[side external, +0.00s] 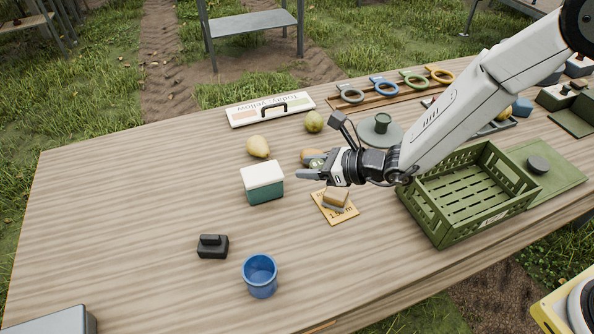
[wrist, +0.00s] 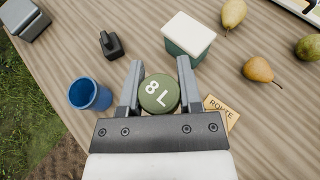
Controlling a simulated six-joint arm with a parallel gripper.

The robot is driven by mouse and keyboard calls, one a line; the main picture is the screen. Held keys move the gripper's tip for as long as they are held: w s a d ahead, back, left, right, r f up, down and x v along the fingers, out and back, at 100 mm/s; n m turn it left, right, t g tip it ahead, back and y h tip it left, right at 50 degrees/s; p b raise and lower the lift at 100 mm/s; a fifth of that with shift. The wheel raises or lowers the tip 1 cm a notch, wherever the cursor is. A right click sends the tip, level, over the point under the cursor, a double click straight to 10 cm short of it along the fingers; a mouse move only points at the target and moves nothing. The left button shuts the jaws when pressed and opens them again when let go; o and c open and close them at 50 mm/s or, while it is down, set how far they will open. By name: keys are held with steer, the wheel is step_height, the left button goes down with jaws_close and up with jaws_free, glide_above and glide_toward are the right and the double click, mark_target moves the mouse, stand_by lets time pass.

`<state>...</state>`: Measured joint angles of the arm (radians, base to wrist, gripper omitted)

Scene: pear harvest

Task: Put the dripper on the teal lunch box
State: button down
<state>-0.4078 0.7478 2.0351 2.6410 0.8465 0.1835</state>
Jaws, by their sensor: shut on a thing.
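My gripper (wrist: 159,85) is shut on the dripper (wrist: 159,93), a round olive-green disc marked "8 L", held between its two grey fingers in the wrist view. The teal lunch box (wrist: 185,45) has a white lid and stands just beyond the right fingertip in that view. In the side view the lunch box (side external: 264,192) is on the table to the left of my gripper (side external: 311,174), apart from it. The lid looks flat and bare. The dripper is mostly hidden by my gripper in the side view.
A card (side external: 333,207) with a small tan block lies below my gripper. Pears (side external: 258,147) lie behind the lunch box. A blue cup (side external: 260,276) and a black block (side external: 213,246) stand in front. A green crate (side external: 440,222) is at right.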

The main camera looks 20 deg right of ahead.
steer(key=w+a+r, duration=0.2)
steer(key=r, duration=0.1)
steer(key=shift+w, duration=0.1)
glide_above(257, 171)
steer(key=s, duration=0.1)
steer(key=f, duration=0.8)
steer(key=shift+s+d, duration=0.2)
steer(key=shift+d, duration=0.15)
steer(key=shift+w+a+f, duration=0.3)
steer(key=shift+w+f, duration=0.35)
steer(key=shift+f, duration=0.05)
steer(key=shift+f, duration=0.1)
steer(key=shift+w+f, duration=0.15)
steer(key=shift+f, duration=1.5)
steer(key=shift+f, duration=0.1)
